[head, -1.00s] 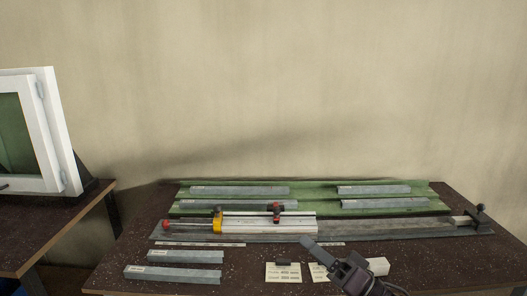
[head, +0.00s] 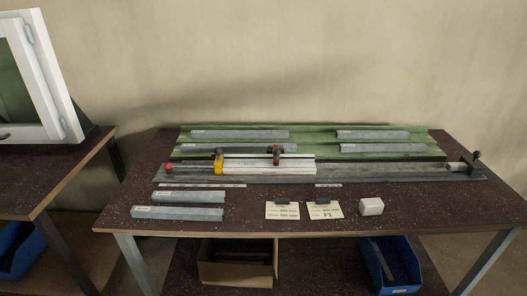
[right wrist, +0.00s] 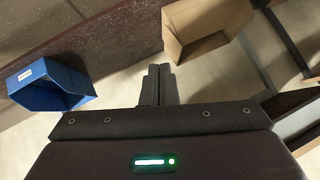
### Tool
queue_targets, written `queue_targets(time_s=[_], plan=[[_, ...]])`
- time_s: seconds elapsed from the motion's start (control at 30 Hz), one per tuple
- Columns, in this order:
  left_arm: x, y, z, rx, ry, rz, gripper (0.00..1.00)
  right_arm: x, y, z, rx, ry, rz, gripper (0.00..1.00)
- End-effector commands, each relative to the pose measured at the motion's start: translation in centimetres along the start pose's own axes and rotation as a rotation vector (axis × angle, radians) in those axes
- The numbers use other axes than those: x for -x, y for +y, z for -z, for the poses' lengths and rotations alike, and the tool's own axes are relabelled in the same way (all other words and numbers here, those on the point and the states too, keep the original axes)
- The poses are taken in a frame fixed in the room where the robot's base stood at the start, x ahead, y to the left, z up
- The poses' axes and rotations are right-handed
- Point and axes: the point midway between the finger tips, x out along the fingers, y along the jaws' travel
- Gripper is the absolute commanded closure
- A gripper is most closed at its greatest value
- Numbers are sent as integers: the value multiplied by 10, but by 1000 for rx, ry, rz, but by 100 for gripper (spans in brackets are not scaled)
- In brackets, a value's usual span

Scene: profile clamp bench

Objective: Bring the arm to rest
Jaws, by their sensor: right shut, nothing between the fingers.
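My right gripper (right wrist: 159,85) shows only in the right wrist view. Its two dark fingers lie together, shut and empty, over the pale floor beside the bench. It is out of the head view, and my left gripper is in neither view. The profile clamp bench (head: 400,215) stands clear of both arms in the head view.
Grey profiles lie on the green rack (head: 310,142) and at front left (head: 180,213). Two cards (head: 282,210) and a white block (head: 371,206) sit near the front edge. Below are a cardboard box (head: 236,270) and a blue bin (head: 392,265), which also show in the right wrist view.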

Motion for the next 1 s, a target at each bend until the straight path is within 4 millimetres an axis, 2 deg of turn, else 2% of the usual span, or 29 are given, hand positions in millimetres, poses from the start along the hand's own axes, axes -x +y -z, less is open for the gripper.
queue_targets(time_s=[0.03,0.1,0.17,0.2,0.3,0.4,0.5,0.6,0.67,1.0], plan=[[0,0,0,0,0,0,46,4,14,-41,28,-72,-46,100],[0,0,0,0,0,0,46,13,32,-92,78,-167,-101,100],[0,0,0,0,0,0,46,24,45,-134,122,-250,-142,100],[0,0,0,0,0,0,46,34,54,-162,152,-308,-166,100],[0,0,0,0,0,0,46,62,71,-226,226,-448,-213,100],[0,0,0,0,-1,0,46,91,84,-278,290,-570,-243,100],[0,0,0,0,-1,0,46,115,92,-312,337,-659,-257,100],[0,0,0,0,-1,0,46,129,96,-331,365,-711,-262,100],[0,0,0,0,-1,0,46,133,96,-336,372,-725,-263,100],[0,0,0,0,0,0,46,134,97,-338,374,-728,-263,100]])
